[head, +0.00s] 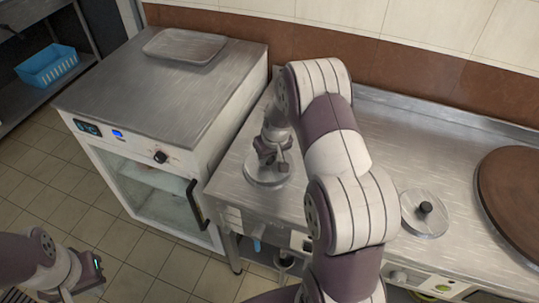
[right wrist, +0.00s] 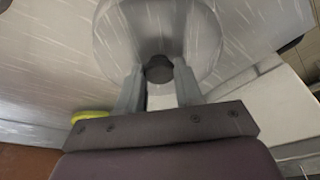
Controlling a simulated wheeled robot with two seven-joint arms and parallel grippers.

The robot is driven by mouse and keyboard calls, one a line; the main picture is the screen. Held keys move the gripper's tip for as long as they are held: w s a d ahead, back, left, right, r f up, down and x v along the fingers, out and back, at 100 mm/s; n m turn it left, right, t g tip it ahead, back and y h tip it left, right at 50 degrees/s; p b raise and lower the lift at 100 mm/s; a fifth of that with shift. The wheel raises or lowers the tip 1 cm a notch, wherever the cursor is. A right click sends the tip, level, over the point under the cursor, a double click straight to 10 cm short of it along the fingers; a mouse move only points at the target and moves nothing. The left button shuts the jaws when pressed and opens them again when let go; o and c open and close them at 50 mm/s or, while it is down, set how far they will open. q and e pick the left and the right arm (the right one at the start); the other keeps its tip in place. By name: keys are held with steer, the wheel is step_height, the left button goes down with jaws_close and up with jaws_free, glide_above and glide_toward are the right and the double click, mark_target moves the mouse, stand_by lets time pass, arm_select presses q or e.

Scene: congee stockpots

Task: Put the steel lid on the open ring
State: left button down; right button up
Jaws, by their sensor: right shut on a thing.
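The steel lid (head: 262,176), a round shiny disc, is at the left end of the steel counter in the head view. My right gripper (head: 270,158) is above it. In the right wrist view my right gripper (right wrist: 158,82) is shut on the black knob (right wrist: 158,68) of the steel lid (right wrist: 158,25). I cannot tell whether the lid touches the counter. A second steel disc with a black knob (head: 425,208) lies right of my arm. I cannot make out an open ring; my right arm hides part of the counter. My left gripper (head: 88,275) is low at left, its jaws unclear.
A white cabinet (head: 140,180) with a steel top and a tray (head: 186,46) stands left of the counter. A large brown disc (head: 512,190) is at the right. A yellow-green object (right wrist: 90,115) shows in the right wrist view. A blue basket (head: 47,65) sits far left.

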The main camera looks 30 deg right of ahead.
mark_target(274, 171)
steer(key=shift+f+b, duration=0.4)
steer(key=shift+f, duration=0.2)
stand_by(0.6)
steer(key=o, duration=0.8)
steer(key=p+v, duration=0.8)
steer(key=v, duration=0.3)
steer(key=shift+n+g, duration=0.5)
steer(key=shift+g, duration=0.4)
steer(key=shift+s+a+r+p, duration=0.15)
steer(key=shift+s+a+r, duration=1.6)
steer(key=shift+s, duration=1)
steer(key=shift+s+a+r+p, duration=0.15)
steer(key=shift+s+a+r, duration=1.15)
steer(key=shift+s+a, duration=1.2)
steer(key=shift+s+a+r+p, duration=0.15)
steer(key=shift+s+a+r, duration=1.5)
steer(key=shift+s, duration=1.4)
